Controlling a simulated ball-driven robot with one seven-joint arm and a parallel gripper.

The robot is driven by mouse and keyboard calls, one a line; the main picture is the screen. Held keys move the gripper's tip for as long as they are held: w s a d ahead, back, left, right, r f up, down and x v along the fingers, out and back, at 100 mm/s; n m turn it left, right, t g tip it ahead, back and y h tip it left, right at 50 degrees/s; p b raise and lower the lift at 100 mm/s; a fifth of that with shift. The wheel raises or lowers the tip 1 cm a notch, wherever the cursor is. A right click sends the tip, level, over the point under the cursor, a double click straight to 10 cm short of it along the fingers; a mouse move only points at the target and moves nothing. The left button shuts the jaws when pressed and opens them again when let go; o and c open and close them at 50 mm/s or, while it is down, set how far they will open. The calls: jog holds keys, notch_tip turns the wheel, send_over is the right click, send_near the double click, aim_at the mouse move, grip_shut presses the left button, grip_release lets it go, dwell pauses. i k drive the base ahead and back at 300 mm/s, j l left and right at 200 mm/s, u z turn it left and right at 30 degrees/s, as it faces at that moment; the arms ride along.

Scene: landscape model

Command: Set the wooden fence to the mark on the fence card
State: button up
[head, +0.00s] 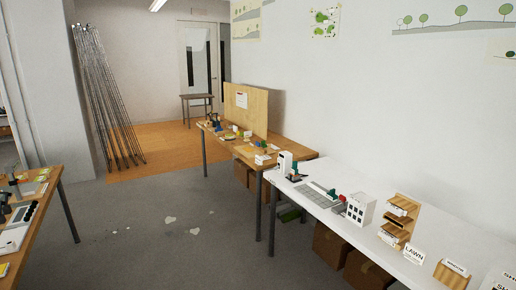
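I cannot make out a wooden fence or a fence card for certain from here. On the white table (440,228), a card reading LAWN (413,254) stands beside a wooden shelf unit (392,228). More lettered cards stand at the right edge, partly cut off. My gripper does not show in this view.
A white model building (359,209) stands on the white table. Cardboard boxes (330,246) sit beneath it. Another cluttered table (45,205) is at the left. Grey floor (165,255) with pale patches lies open between the tables. Tall poles (100,95) lean at the back left.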

aim_at(256, 145)
jog(key=i+j+u, duration=0.35)
jog(key=i+u, duration=0.35)
jog(key=i, duration=0.2)
jog(key=i+j, duration=0.15)
jog(key=i, duration=0.55)
jog(key=i+j, duration=0.15)
jog(key=i, duration=0.55)
jog(key=i+j+z, duration=0.15)
jog(key=i+z, duration=0.3)
jog(key=i+j+z, duration=0.25)
jog(key=z, duration=0.25)
jog(key=i+j+z, duration=0.65)
jog(key=j, duration=0.15)
jog(key=i+j+z, duration=0.2)
jog(key=j, duration=0.2)
jog(key=k+u, duration=0.1)
jog(key=u, duration=0.4)
jog(key=i, duration=2.2)
jog(key=i+j+z, duration=0.1)
jog(key=i, duration=0.4)
jog(key=i+j+z, duration=0.1)
jog(key=i, duration=0.4)
jog(key=i+j+z, duration=0.15)
jog(key=i, duration=0.35)
jog(key=i+j+z, duration=0.1)
jog(key=i+j, duration=0.15)
jog(key=i, duration=0.25)
